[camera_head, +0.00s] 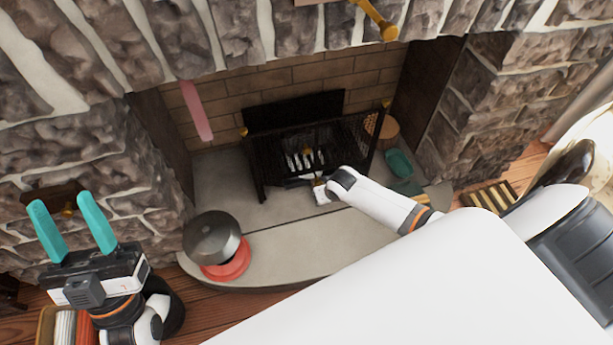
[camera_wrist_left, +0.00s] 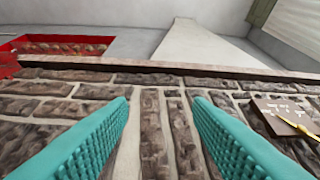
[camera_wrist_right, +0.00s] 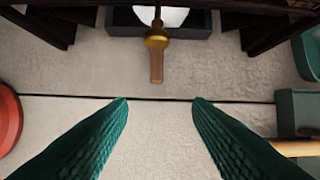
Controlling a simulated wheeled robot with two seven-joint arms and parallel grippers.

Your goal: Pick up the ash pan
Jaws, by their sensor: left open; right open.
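A dark, low pan (camera_wrist_right: 192,31), which looks like the ash pan, sits under the grate at the top of the right wrist view. A brass knob with a wooden handle (camera_wrist_right: 156,66) points from it toward me. My right gripper (camera_wrist_right: 160,103) is open and empty over the pale stone hearth, its fingertips apart and short of the handle. In the head view the right arm reaches to the grate and hides much of that area. My left gripper (camera_head: 65,205) is open and empty at the far left, raised in front of the stone wall.
The black fire grate (camera_head: 340,148) stands in the brick fireplace. A dark metal pot (camera_head: 211,236) rests over a red round item (camera_head: 232,268) on the hearth's left. Teal items (camera_head: 398,163) lie on the right. The front hearth (camera_head: 300,255) has clear room.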

